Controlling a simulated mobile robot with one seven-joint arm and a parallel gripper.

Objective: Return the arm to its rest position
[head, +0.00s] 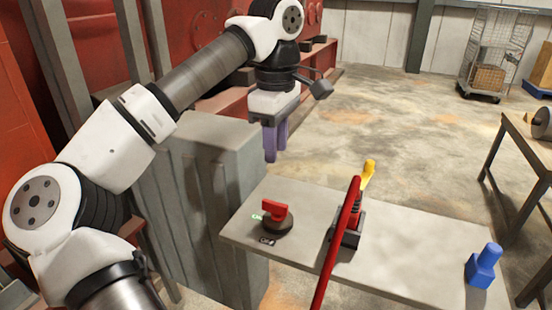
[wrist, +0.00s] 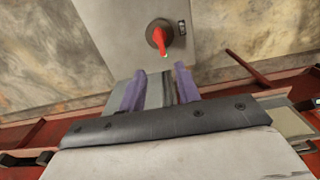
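My arm reaches across the head view from the lower left. My gripper (head: 275,143) points down with its purple fingers, above and behind the grey table. In the wrist view the fingers of my gripper (wrist: 159,82) stand apart with nothing between them. A red rotary switch (head: 276,217) on a dark round base sits on the table below, apart from the fingers. The red switch (wrist: 159,38) also shows in the wrist view, beyond the fingertips.
The grey table (head: 405,270) also bears a long red lever (head: 338,240), a yellow handle (head: 368,172) and a blue object (head: 484,265). A grey cabinet (head: 190,195) and red machinery (head: 205,22) stand close to my arm. Open concrete floor lies behind the table.

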